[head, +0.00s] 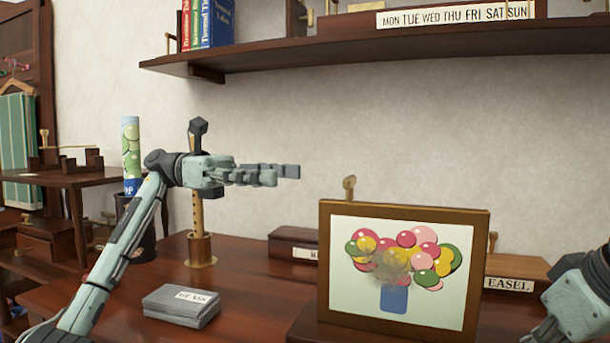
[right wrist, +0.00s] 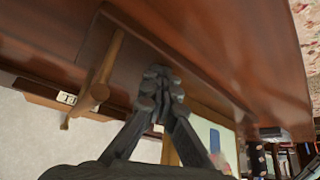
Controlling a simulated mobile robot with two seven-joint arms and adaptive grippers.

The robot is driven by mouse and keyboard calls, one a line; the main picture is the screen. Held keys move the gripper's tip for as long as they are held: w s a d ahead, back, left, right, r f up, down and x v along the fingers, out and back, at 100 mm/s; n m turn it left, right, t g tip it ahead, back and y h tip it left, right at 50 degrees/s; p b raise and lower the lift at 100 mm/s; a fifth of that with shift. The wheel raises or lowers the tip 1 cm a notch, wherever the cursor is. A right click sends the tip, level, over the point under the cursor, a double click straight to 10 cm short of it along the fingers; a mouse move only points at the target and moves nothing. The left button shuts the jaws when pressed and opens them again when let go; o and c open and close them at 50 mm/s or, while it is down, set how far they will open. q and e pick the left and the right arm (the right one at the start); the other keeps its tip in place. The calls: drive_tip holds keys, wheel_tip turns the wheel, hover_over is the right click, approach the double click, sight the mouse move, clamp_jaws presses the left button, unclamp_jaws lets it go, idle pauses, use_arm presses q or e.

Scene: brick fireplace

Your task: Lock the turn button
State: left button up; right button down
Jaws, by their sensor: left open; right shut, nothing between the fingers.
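I cannot tell for sure which part is the turn button. A brass-coloured knob (head: 349,187) stands above the top edge of the framed balloon picture (head: 400,210). Another brass piece (head: 493,241) stands behind the frame's right side. In the right wrist view a long brass-brown post (right wrist: 103,82) is left of my right gripper (right wrist: 160,85), apart from it. That gripper is shut and empty, low beside dark wood; in the head view only part of it shows at the lower right. My left gripper (head: 285,172) is open and empty, in the air left of the frame.
A grey box (head: 182,304) lies on the desk (head: 255,290). A brass post in a cup (head: 201,250) stands behind it. A labelled EASEL block (head: 515,271) is right of the frame. A shelf (head: 390,45) hangs above. The desk between grey box and frame is clear.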

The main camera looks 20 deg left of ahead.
drive_tip(key=shift+f, duration=0.25)
drive_tip(key=shift+r+p, duration=0.6)
drive_tip(key=shift+r, duration=0.3)
drive_tip(key=shift+r+p, duration=1.2)
drive_tip(key=shift+r, duration=1.05)
drive_tip(key=shift+r, duration=0.1)
